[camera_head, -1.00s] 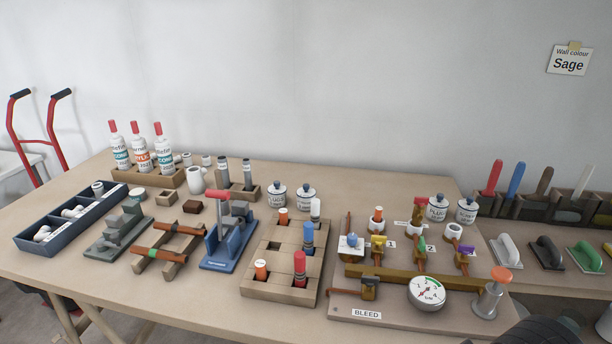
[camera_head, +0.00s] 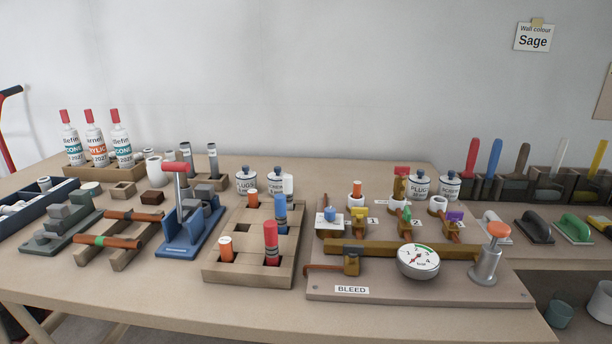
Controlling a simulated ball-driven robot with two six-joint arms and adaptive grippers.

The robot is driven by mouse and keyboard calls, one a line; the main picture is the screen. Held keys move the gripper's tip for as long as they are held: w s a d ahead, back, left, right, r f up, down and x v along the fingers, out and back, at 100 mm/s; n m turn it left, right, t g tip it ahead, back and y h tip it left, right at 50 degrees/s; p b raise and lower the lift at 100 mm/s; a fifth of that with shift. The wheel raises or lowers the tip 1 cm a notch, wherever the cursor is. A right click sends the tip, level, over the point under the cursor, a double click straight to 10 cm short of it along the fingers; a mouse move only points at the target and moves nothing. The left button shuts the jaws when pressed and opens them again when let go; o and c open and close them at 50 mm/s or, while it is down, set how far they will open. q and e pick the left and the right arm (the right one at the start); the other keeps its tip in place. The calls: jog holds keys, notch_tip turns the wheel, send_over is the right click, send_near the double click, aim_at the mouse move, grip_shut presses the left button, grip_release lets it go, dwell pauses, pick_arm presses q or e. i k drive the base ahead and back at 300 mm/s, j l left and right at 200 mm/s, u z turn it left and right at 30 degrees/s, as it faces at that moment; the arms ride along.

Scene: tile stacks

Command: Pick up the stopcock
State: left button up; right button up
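A brass fitting with a red top (camera_head: 401,183) stands upright at the back of the pipe board (camera_head: 430,290). It looks like the stopcock, but it is small and I cannot be sure. The fitting's lower part is partly hidden by parts on the board. Neither of my grippers is in view.
A round gauge (camera_head: 418,261) and a steel post with an orange knob (camera_head: 487,255) stand at the board's front. A wooden block tray (camera_head: 215,270) and a blue press (camera_head: 190,235) stand to the left. The table's front strip is clear.

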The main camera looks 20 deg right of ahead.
aim_at(400, 185)
jog(key=z, duration=1.25)
